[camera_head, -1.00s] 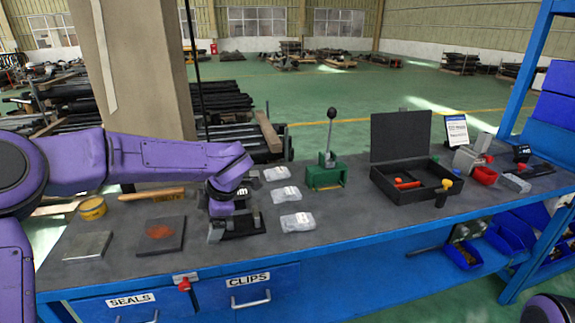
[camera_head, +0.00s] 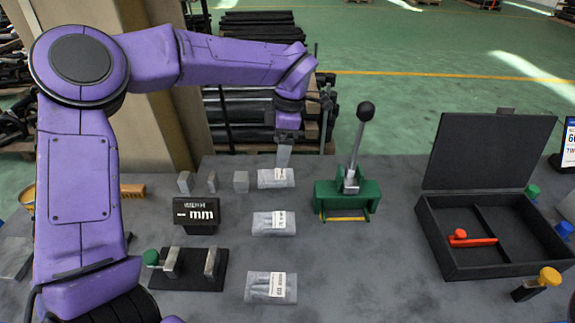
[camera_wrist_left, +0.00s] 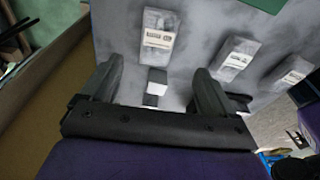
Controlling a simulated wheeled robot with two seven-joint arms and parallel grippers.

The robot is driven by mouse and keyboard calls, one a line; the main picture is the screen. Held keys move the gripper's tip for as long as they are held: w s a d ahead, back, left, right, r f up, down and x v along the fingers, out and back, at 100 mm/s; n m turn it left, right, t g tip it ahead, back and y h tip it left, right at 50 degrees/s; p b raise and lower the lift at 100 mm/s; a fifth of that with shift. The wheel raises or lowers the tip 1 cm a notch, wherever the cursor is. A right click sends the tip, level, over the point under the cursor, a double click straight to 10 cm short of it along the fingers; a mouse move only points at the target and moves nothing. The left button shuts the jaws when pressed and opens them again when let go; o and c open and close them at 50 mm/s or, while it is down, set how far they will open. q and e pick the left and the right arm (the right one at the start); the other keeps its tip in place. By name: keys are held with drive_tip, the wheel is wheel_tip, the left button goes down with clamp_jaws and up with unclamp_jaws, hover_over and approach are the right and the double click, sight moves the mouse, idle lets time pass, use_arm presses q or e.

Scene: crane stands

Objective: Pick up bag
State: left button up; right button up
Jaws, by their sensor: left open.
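Three clear bags with white labels lie in a column on the grey bench: the far bag (camera_head: 276,178), the middle bag (camera_head: 274,223) and the near bag (camera_head: 271,287). My left gripper (camera_head: 284,155) is over the far bag, pointing down and overlapping its back edge in the head view. There the far bag (camera_wrist_left: 158,33) lies ahead of the fingers, with the middle bag (camera_wrist_left: 236,58) and near bag (camera_wrist_left: 290,80) to the right. My right gripper is out of view.
Small metal blocks (camera_head: 241,181) stand left of the far bag. A black "mm" display (camera_head: 196,215) and a black fixture (camera_head: 190,277) are left of the others. A green lever press (camera_head: 345,200) stands close on the right, near an open black case (camera_head: 470,272).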

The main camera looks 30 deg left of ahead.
sight(277, 174)
use_arm(q)
drive_tip(key=f, duration=0.3)
drive_tip(key=a+f+p, duration=0.1)
drive_tip(key=f, duration=0.6)
drive_tip(key=shift+s+a, duration=0.25)
drive_tip(key=shift+r, duration=0.1)
drive_tip(key=c, duration=1.3)
